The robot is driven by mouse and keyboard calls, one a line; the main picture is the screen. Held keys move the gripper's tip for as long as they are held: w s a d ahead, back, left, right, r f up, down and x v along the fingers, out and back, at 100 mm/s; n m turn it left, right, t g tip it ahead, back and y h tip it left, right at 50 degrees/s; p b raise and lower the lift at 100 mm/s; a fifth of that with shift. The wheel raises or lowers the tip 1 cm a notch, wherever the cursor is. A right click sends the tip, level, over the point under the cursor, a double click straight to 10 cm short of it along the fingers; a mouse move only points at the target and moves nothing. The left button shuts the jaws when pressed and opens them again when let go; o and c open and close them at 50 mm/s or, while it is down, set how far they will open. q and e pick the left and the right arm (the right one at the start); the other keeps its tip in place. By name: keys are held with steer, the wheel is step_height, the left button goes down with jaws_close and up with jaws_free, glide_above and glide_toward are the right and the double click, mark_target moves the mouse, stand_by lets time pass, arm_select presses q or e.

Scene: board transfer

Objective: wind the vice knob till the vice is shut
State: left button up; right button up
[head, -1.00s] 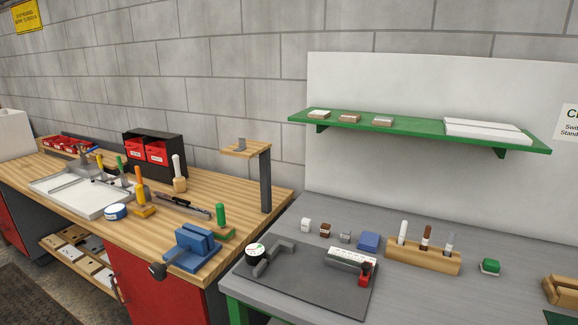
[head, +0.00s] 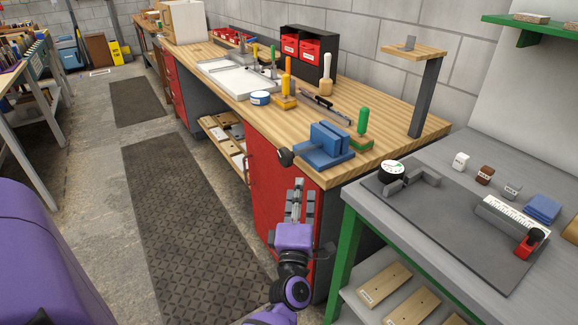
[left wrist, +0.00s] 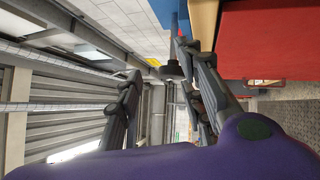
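The blue vice (head: 322,150) sits at the front corner of the wooden workbench. Its dark round knob (head: 285,157) sticks out at the bench's front side. The two jaws stand close together with a narrow gap that is hard to judge. My left gripper (head: 297,188) is in front of the red cabinet, below the knob and apart from it, fingers pointing up. In the left wrist view its fingers (left wrist: 160,62) are spread and empty. The dark knob (left wrist: 173,69) shows beyond them, close to the right finger in the picture. My right gripper is out of view.
The wooden bench (head: 405,128) also holds a green-handled tool (head: 363,122) right beside the vice and an upright post with a shelf (head: 425,95). The grey table (head: 455,175) stands to the right. Open floor with a dark mat (head: 185,225) lies left.

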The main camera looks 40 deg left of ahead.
mark_target(284, 156)
arm_select(q)
steer(key=w+a+r+n+g+y+b, duration=0.1)
steer(key=n+g+y, duration=0.1)
steer(key=n, duration=0.5)
steer(key=w+a+r+n+g+y+b, duration=0.1)
steer(key=w+a+n+g+y+b, duration=0.1)
steer(key=n+g, duration=0.2)
steer(key=w+a+n+g+y+b, duration=0.2)
steer(key=n+g+y, duration=0.1)
steer(key=n, duration=0.7)
steer(key=shift+w+r+g, duration=0.1)
steer(key=shift+r+g, duration=0.3)
steer(key=shift+w+d+f+n+g+b, duration=0.1)
steer(key=shift+w+n+g+b, duration=0.1)
steer(key=shift+n, duration=0.3)
steer(key=shift+w+d+f+n+g+b, duration=0.1)
steer(key=shift+n+g, duration=0.1)
steer(key=shift+n, duration=0.3)
steer(key=shift+w+d+f+n+g+h, duration=0.15)
steer(key=shift+n+g, duration=0.1)
steer(key=shift+n, duration=0.15)
steer(key=shift+w+f+n+g+h, duration=0.15)
steer(key=shift+n+g, duration=0.1)
steer(key=shift+n, duration=0.15)
steer(key=x, duration=0.6)
steer(key=shift+a+r, duration=0.2)
steer(key=shift+a, duration=0.05)
steer(key=shift+w+a, duration=0.3)
steer(key=shift+a, duration=0.3)
